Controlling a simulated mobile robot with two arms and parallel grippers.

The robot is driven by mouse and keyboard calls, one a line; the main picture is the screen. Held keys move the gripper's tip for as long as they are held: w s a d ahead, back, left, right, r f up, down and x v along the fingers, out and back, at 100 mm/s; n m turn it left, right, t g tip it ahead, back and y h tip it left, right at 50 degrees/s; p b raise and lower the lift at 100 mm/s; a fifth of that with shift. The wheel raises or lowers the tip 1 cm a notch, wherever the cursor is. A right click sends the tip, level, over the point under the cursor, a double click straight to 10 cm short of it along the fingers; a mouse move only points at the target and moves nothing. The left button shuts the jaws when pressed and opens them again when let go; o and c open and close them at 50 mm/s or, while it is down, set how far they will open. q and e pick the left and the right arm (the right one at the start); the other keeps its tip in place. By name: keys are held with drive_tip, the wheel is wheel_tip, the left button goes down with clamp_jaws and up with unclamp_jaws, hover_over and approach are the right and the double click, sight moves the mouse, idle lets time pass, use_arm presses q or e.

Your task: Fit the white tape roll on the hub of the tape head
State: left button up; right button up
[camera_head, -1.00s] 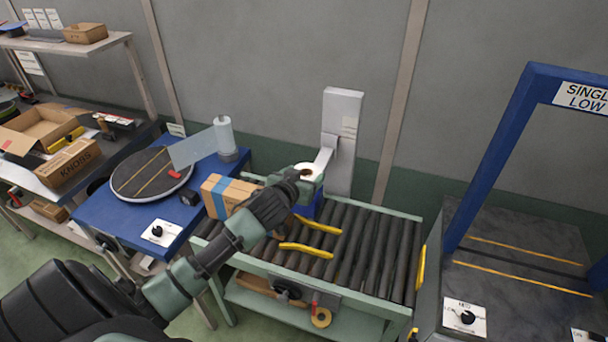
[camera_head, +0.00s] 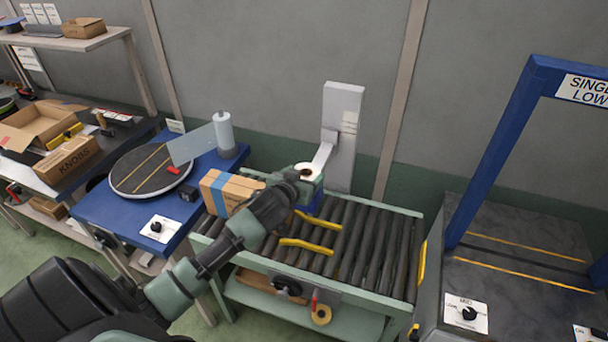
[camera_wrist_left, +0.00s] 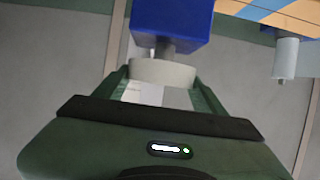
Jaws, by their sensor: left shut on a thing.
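My left gripper (camera_head: 309,172) is shut on the white tape roll (camera_head: 305,167), beside the tape head's upright. In the left wrist view, the gripper's green fingers stand on either side of the white tape roll (camera_wrist_left: 162,73). The blue tape head (camera_wrist_left: 172,18) is right by the roll, and its dark grey hub (camera_wrist_left: 166,46) meets the roll's near edge in the picture. I cannot tell whether the hub is inside the roll's hole or only against it. In the head view my gripper hides most of the tape head. My right gripper is out of view.
A grey post (camera_head: 343,115) with a slanted arm stands behind the gripper. A taped carton (camera_head: 218,190) lies left on the roller conveyor (camera_head: 372,250), near yellow guides (camera_head: 306,246). A blue table (camera_head: 95,212) with a turntable is left.

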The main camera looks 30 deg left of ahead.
use_arm(q)
drive_tip(key=shift+f+b, duration=0.7)
drive_tip(key=shift+f, duration=0.45)
drive_tip(key=o, duration=1.5)
drive_tip(key=b+v, duration=0.1)
drive_tip(key=v, duration=0.6)
drive_tip(key=shift+s, duration=0.35)
drive_tip(key=shift+d, duration=0.15)
